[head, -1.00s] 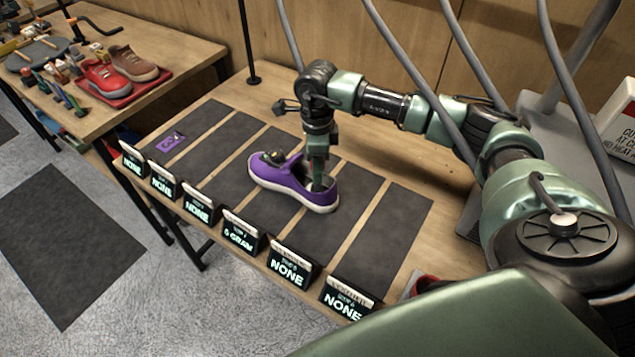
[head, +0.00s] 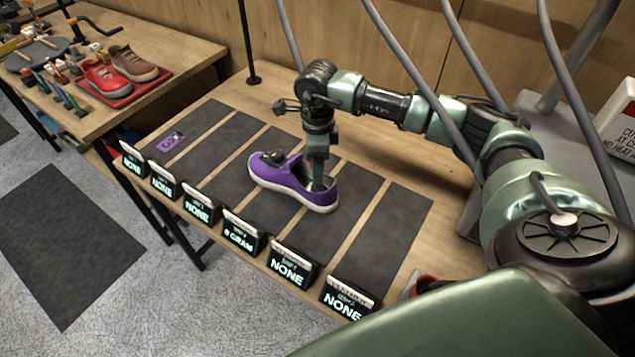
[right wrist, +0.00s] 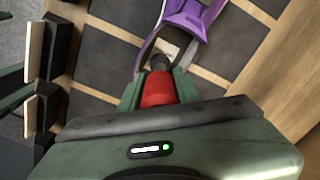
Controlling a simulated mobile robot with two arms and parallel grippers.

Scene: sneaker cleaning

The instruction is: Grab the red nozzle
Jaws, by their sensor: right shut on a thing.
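The red nozzle (right wrist: 158,90) shows in the right wrist view between the two green fingers of my right gripper (right wrist: 157,84), with a dark tip pointing toward the shoe. My right gripper is shut on it. In the head view, my right gripper (head: 319,172) points down at the heel opening of the purple sneaker (head: 290,185). The sneaker also shows in the right wrist view (right wrist: 190,18). The nozzle is mostly hidden by the fingers in the head view. I cannot tell whether the tip touches the shoe. My left gripper is not in view.
The sneaker lies on dark mats on the wooden table (head: 395,207). Small signs (head: 288,268) line the front edge. A purple card (head: 170,141) lies on the left mat. Another table at the left holds a red shoe (head: 106,76), a brown shoe (head: 133,64) and tools.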

